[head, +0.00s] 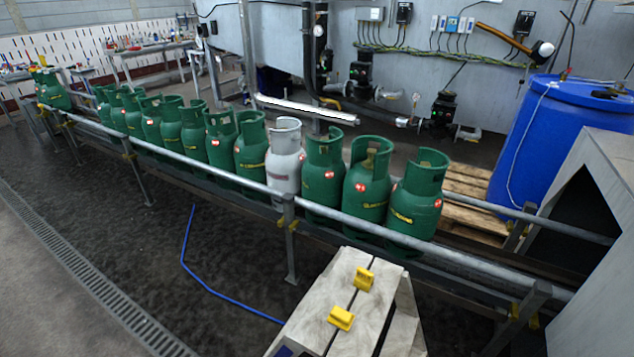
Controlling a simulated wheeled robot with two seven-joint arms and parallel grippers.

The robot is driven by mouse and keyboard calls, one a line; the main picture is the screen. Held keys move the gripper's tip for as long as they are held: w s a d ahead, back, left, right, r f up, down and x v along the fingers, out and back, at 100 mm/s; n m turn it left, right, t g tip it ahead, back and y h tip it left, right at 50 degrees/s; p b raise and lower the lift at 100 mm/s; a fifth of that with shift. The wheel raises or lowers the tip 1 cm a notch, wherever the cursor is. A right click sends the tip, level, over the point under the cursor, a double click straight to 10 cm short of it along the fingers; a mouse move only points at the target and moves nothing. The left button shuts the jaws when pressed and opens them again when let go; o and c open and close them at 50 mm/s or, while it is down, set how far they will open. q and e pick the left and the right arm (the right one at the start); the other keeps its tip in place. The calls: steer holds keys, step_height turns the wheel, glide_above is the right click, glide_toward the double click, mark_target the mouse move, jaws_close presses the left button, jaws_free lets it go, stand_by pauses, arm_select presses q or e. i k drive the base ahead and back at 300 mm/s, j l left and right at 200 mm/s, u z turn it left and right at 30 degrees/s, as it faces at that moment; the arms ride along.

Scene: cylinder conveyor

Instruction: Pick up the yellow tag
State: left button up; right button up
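Two yellow tags lie on top of a pale wooden stool in the head view. One yellow tag (341,318) is nearer, on the left plank. The other yellow tag (364,279) is farther back and slightly right. Both look like small blocks with a raised part. The stool (318,300) stands at the bottom centre, in front of the conveyor. Neither of my grippers shows in the head view. Nothing touches the tags except the stool top.
A railed conveyor (445,262) crosses the view with several green cylinders (367,190) and one grey cylinder (285,160). A blue barrel (560,140) stands on a wooden pallet (468,190) behind it. A grey housing (600,240) is at right. A blue hose (215,285) lies on open floor left of the stool.

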mark_target(363, 279)
steer(key=i+j+z, duration=0.15)
steer(key=z, duration=0.25)
steer(key=i+j+z, duration=0.1)
steer(key=j+z, duration=0.2)
steer(key=z, duration=0.15)
steer(key=j+z, duration=0.25)
steer(key=z, duration=0.15)
steer(key=j+z, duration=0.4)
steer(key=i+l, duration=0.05)
